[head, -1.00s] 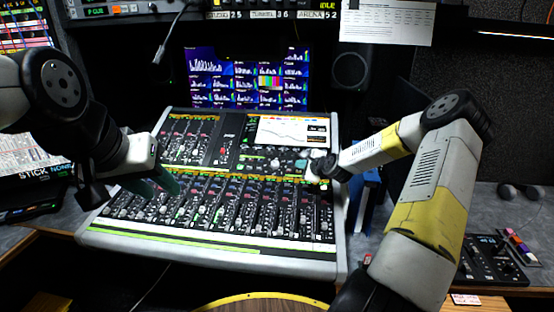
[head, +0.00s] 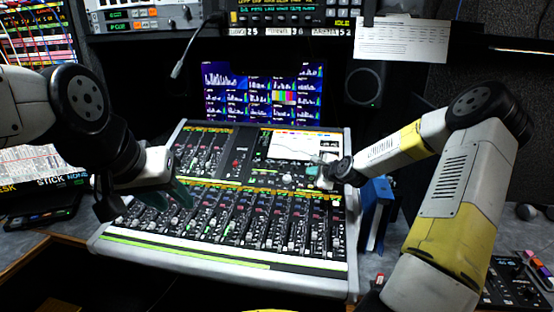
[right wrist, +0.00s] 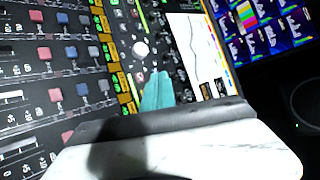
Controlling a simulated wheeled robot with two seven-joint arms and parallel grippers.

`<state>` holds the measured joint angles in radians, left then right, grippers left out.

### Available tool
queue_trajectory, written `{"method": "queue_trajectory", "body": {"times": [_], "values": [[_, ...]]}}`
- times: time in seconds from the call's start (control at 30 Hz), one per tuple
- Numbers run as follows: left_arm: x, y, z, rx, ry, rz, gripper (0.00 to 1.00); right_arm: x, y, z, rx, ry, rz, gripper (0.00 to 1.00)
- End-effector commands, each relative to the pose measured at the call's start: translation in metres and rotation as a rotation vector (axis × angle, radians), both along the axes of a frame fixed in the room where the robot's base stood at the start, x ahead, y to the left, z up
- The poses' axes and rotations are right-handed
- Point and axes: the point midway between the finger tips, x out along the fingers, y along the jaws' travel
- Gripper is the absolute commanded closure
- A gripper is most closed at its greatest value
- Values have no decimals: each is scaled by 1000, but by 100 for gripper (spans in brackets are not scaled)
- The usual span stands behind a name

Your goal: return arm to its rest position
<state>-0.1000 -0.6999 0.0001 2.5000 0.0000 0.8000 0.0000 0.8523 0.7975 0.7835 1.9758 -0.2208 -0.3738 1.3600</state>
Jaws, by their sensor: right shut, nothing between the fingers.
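My right arm (head: 455,190) comes in from the right, bent at a raised elbow, with its forearm pointing left over the mixing console (head: 225,265). My right gripper (head: 312,171) is shut and empty above the console's upper right part, near its screen. Its teal fingertips show together in the right wrist view (right wrist: 158,92), over the knobs beside that screen. My left gripper (head: 182,193) hangs over the left part of the console's fader area. Its teal fingers are partly hidden by its wrist and dark in the picture, so its opening does not show.
A monitor (head: 262,95) stands behind the console and a speaker (head: 365,87) is at its right. Blue binders (head: 376,205) stand close to the console's right side, below my right forearm. A small control panel (head: 515,285) lies at the lower right. A gooseneck microphone (head: 190,48) hangs above.

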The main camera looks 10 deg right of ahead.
Motion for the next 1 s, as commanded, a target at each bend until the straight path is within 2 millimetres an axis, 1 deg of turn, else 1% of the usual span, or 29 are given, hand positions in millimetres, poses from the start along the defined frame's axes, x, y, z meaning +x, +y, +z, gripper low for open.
{"method": "queue_trajectory", "body": {"times": [0.03,0.13,0.2,0.27,0.3,0.37,0.4,0.47,0.5,0.57,0.6,0.67,0.7,0.77,0.8,0.87,0.9,1.0], "values": [[0,0,0,0,0,0,64,-5,10,8,-60,5,44,100],[0,0,0,0,0,0,64,-25,30,21,-227,33,162,100],[0,0,0,0,0,0,64,-45,42,34,-369,57,259,100],[0,0,0,0,0,0,64,-64,50,46,-488,75,339,100],[0,0,0,0,0,0,64,-77,54,54,-562,87,388,100],[0,0,0,0,0,0,64,-98,58,68,-671,101,461,100],[0,0,0,0,0,0,64,-112,61,78,-737,111,505,100],[0,0,0,0,0,0,64,-133,63,93,-832,121,570,100],[0,0,0,0,0,0,64,-148,64,104,-891,127,610,100],[0,0,0,0,0,0,64,-172,65,120,-972,133,670,100],[0,0,0,0,0,0,64,-189,66,130,-1021,136,707,100],[0,0,0,0,0,0,64,-214,66,145,-1089,136,764,100],[0,0,0,0,0,0,64,-231,67,154,-1130,133,799,100],[0,0,0,0,0,0,64,-258,67,166,-1183,126,855,100],[0,0,0,0,0,0,64,-276,67,173,-1214,120,892,100],[0,0,0,0,0,0,64,-304,68,183,-1254,102,948,100],[0,0,0,0,0,0,64,-321,69,188,-1275,87,983,100],[0,0,0,0,0,0,64,-361,70,194,-1314,45,1071,100]]}}
